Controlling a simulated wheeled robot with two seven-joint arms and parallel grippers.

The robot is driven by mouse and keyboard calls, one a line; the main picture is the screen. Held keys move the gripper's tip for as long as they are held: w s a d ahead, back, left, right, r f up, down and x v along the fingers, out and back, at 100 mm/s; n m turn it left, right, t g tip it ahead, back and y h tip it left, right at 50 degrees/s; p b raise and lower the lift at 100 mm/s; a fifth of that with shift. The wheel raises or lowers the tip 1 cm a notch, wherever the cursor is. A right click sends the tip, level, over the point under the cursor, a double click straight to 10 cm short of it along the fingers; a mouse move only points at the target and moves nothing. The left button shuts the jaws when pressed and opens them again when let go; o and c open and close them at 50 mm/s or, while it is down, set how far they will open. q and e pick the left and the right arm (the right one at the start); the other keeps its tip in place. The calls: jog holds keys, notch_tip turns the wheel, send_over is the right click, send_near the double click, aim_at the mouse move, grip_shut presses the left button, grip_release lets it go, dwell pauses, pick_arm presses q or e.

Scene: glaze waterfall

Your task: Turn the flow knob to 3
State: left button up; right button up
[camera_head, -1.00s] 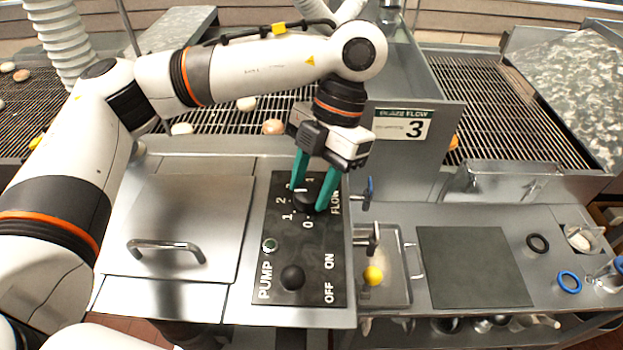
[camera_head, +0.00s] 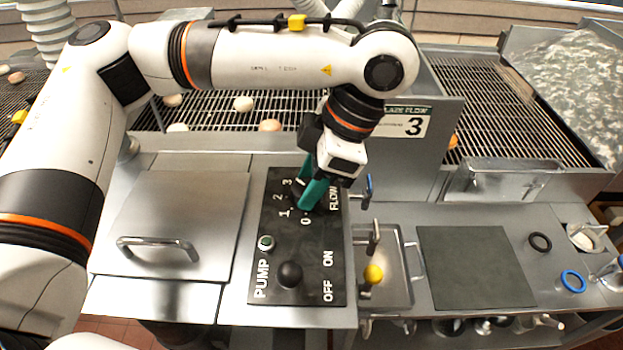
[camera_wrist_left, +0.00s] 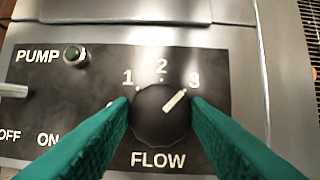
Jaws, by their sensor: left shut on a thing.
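The round black flow knob (camera_wrist_left: 157,116) sits on the black control panel (camera_wrist_left: 215,60), above the word FLOW. Its white pointer line aims up and right, toward the 3 mark. My left gripper (camera_wrist_left: 160,110) has its two green fingers shut on the knob from both sides. In the head view my left gripper (camera_head: 312,188) reaches down to the panel and its fingers mostly hide the knob. The left finger hides the 0 mark in the wrist view. A sign (camera_head: 404,123) behind reads GLAZE FLOW and 3. My right gripper is not in view.
The black pump knob (camera_head: 290,274) and a small green lamp (camera_head: 266,243) are on the same panel. A lidded steel cover (camera_head: 180,215) lies left. A metal tray (camera_head: 398,285) with a yellow ball-ended handle (camera_head: 373,274) and a dark mat (camera_head: 475,265) lie right.

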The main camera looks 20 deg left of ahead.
pick_arm(q)
jog(key=shift+m, duration=0.3)
jog(key=o, duration=1)
jog(key=shift+c, duration=0.2)
jog(key=v, duration=1.2)
jog(key=shift+s, duration=0.1)
